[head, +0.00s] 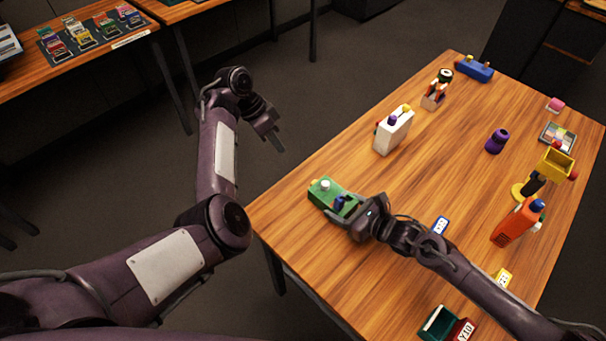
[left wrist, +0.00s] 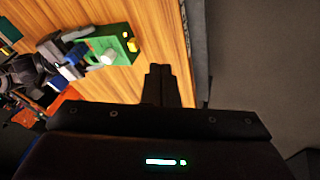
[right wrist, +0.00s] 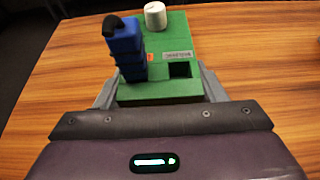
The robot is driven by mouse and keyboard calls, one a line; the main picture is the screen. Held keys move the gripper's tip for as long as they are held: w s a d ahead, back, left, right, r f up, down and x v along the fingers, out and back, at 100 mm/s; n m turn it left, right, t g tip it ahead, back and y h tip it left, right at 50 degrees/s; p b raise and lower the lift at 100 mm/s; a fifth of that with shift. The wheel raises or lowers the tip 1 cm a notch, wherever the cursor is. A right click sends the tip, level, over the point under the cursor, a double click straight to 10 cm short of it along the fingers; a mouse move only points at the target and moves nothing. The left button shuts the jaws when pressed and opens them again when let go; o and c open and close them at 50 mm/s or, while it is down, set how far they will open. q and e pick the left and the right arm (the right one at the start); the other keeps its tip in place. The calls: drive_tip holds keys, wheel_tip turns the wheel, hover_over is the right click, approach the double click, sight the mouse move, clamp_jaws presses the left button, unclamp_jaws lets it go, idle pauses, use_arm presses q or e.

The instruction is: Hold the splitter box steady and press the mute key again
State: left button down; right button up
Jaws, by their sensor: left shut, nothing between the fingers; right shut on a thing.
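A green box (head: 322,192), which I take for the splitter box, lies near the table's left edge. It carries a white round knob (right wrist: 155,16), an upright blue block with a black top (right wrist: 124,45), a dark square recess and a small unreadable label. Yellow parts show on its far end in the left wrist view (left wrist: 132,45). No part is legibly marked as the mute key. My right gripper (head: 352,217) is shut on the box, fingers along both sides. My left gripper (head: 279,146) is shut and empty, beyond the table's left edge and apart from the box.
A white block with coloured knobs (head: 394,132) stands behind the green box. A purple knob (head: 496,141), an orange box (head: 514,222) and a yellow bin on a stand (head: 556,163) stand to the right. Table wood between the green box and white block is clear.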

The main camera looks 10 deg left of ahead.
use_arm(q)
drive_tip(key=shift+s+a+f+n+t+h, duration=0.1)
drive_tip(key=shift+a+f+n+t+h, duration=0.3)
drive_tip(key=shift+a+f+n+h, duration=0.65)
drive_tip(key=shift+d+r, duration=0.1)
drive_tip(key=shift+d, duration=0.05)
drive_tip(key=x, duration=0.9)
drive_tip(key=shift+d, duration=0.1)
drive_tip(key=shift+s+d+f, duration=0.2)
drive_tip(key=shift+d, duration=0.2)
drive_tip(key=shift+s+d+f, duration=0.2)
drive_tip(key=shift+s+d, duration=0.05)
drive_tip(key=shift+d, duration=0.1)
drive_tip(key=shift+s+d+r, duration=0.15)
drive_tip(key=shift+s+d, duration=0.6)
drive_tip(key=shift+d, duration=0.3)
